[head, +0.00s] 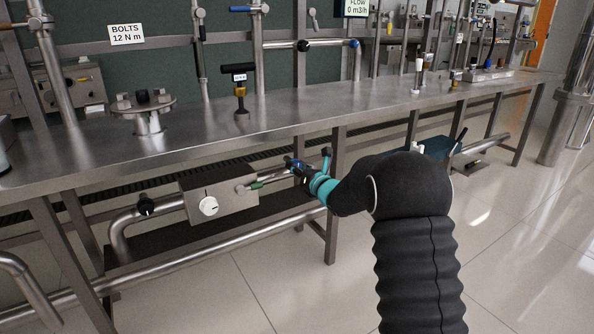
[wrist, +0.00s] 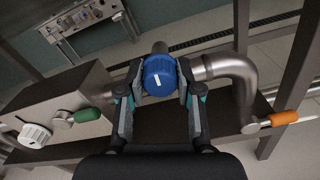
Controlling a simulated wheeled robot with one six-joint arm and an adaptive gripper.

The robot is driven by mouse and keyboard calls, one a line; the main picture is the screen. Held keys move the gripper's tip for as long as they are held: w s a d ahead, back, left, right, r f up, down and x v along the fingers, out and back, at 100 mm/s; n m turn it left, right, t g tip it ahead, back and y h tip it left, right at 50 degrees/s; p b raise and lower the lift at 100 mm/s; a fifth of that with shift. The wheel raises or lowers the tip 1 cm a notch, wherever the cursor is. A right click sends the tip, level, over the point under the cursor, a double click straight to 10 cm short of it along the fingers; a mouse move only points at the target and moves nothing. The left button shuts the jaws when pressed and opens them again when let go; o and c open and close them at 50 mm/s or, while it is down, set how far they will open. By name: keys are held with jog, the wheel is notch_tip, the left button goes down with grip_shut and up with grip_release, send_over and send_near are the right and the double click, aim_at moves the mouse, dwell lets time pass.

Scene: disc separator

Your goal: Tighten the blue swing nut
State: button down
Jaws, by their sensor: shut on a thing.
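The blue swing nut (wrist: 160,76) is a round blue knob with a white mark on its face, on the steel pipe below the bench. In the wrist view my gripper (wrist: 159,88) has one finger on each side of the nut and is shut on it. In the head view my gripper (head: 302,170) is at the pipe under the bench edge. There the nut is mostly hidden by the gripper, with only a bit of blue showing.
A steel box with a white dial (head: 208,206) stands left of the nut. A green-handled lever (wrist: 88,114) is to the left and an orange-handled lever (wrist: 284,117) to the right. The steel bench (head: 330,115) is above, with a leg (head: 333,215) close by.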

jog(key=m+b, duration=0.1)
jog(key=b, duration=0.1)
jog(key=m+b, duration=0.2)
jog(key=shift+f, duration=0.25)
jog(key=m+b, duration=0.2)
jog(key=m, duration=0.2)
jog(key=shift+r+m+b, duration=0.15)
jog(key=shift+m+b, duration=0.15)
jog(key=shift+b, duration=0.05)
jog(key=m, duration=0.4)
jog(key=shift+r+m+b, duration=0.1)
jog(key=shift+m+b, duration=0.2)
jog(key=shift+b, duration=0.05)
jog(key=m+p, duration=0.1)
jog(key=m, duration=0.4)
jog(key=shift+r, duration=0.1)
jog(key=m+p, duration=0.1)
jog(key=m, duration=0.4)
jog(key=shift+p, duration=0.3)
jog(key=m+p, duration=0.2)
jog(key=m, duration=0.2)
jog(key=shift+m, duration=0.3)
jog(key=m+p, duration=0.2)
jog(key=m, duration=0.2)
jog(key=shift+m+p, duration=1)
jog(key=shift+m, duration=1.1)
